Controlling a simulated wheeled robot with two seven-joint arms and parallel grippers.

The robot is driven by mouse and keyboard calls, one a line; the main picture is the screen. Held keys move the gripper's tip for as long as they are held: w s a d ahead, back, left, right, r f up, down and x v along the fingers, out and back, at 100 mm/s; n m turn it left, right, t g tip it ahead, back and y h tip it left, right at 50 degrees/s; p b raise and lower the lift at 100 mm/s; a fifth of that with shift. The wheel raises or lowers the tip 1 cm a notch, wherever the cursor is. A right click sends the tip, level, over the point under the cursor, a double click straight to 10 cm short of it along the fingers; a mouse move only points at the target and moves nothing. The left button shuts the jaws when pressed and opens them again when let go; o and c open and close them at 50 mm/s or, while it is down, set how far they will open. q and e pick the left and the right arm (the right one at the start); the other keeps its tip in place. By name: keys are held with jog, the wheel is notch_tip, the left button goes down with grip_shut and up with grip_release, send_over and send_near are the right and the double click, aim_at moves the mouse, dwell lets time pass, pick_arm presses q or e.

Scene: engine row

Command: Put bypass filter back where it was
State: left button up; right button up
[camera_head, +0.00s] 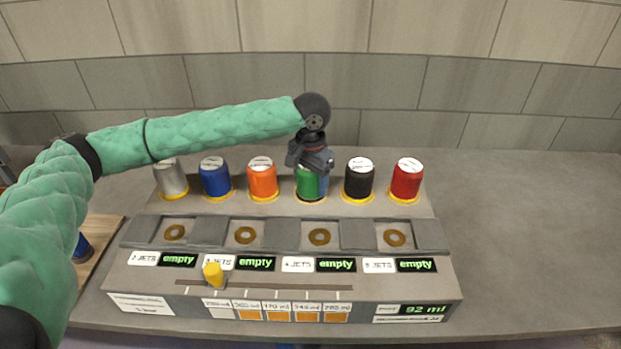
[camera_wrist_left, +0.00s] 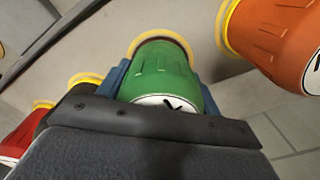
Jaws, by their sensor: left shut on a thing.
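A row of capped filters stands along the back of the grey console. My left gripper (camera_head: 312,163) reaches down from above and is shut on the green filter (camera_head: 308,187), fourth from the left. In the left wrist view the green filter (camera_wrist_left: 162,75) sits between the blue finger pads, its base at a yellowish ring. I cannot tell whether it is fully seated or slightly raised. No readable label shows which filter is the bypass filter. My right gripper is not in view.
Close beside the green filter stand an orange filter (camera_head: 262,178) and a black filter (camera_head: 358,179). Silver, blue (camera_head: 215,177) and red (camera_head: 406,179) filters also stand in the row. The console (camera_head: 290,234) has recesses with brass rings, "empty" displays and a yellow slider (camera_head: 213,275). A wooden board (camera_head: 97,250) lies left.

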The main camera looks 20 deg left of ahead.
pick_arm(q)
jog(key=o, duration=1.4)
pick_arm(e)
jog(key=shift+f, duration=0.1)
pick_arm(q)
jog(key=shift+r+b, duration=0.3)
jog(key=shift+r, duration=0.1)
notch_tip(320, 180, up, 12)
jog(key=shift+f+b, duration=0.25)
jog(key=shift+b, duration=0.9)
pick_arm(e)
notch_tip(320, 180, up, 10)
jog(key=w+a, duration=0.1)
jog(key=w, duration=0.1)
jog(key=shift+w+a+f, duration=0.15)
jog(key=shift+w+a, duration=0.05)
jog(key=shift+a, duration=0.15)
